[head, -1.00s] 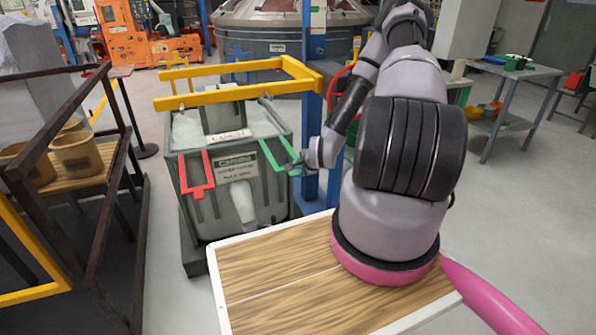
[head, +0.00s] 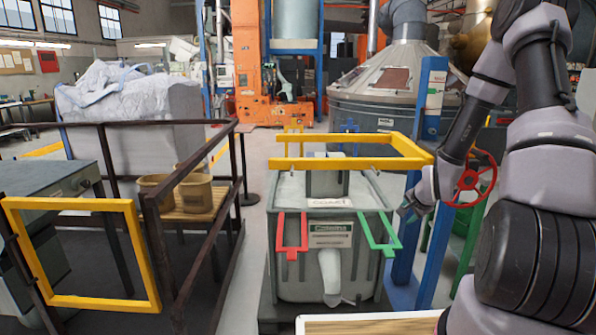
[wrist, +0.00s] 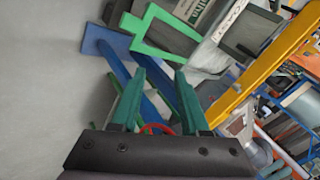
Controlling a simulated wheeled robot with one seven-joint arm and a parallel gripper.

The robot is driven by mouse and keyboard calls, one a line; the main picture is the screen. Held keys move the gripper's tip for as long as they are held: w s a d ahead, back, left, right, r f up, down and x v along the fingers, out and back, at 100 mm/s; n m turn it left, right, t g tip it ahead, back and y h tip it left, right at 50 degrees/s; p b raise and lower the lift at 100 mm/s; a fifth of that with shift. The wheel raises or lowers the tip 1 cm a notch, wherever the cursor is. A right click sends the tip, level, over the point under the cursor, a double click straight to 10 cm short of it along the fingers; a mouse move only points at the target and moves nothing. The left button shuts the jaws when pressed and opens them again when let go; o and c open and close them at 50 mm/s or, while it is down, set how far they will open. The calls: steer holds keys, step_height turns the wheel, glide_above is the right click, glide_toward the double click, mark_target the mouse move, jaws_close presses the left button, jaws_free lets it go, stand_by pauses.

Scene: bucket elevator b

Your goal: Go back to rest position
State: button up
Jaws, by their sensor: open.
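My gripper (head: 408,211) is at the right side of the grey bin, close to its green handle (head: 381,236). In the wrist view my gripper (wrist: 160,78) is open, with its two teal fingers apart and nothing between them. The green handle (wrist: 158,37) lies beyond the fingertips there, apart from them. My arm comes in from the right of the head view.
A yellow bar frame (head: 345,163) spans above the bin. A blue post (head: 428,180) and a red wheel (head: 474,178) stand right beside my arm. A dark railing (head: 190,178) with a yellow frame (head: 82,200) is at left. A large round machine (head: 385,97) stands behind.

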steer(key=s+a+r+n, duration=0.2)
steer(key=s+r, duration=0.1)
steer(key=r, duration=0.5)
steer(key=s+a+r+n, duration=0.1)
steer(key=s+r, duration=0.1)
steer(key=r, duration=0.6)
steer(key=s+a+r+n, duration=0.2)
steer(key=s+r, duration=0.1)
steer(key=r, duration=0.5)
steer(key=s+a+r+n+y, duration=0.1)
steer(key=s+a+r+n, duration=0.1)
steer(key=s+r, duration=0.4)
steer(key=s+a+r+n+y, duration=0.1)
steer(key=s+a+r+n, duration=0.1)
steer(key=s+r, duration=0.5)
steer(key=s+a, duration=0.1)
steer(key=s, duration=0.5)
steer(key=shift+s+a+r+g, duration=0.15)
steer(key=shift+s+a+g, duration=0.1)
steer(key=shift+g, duration=0.15)
steer(key=shift+w, duration=0.1)
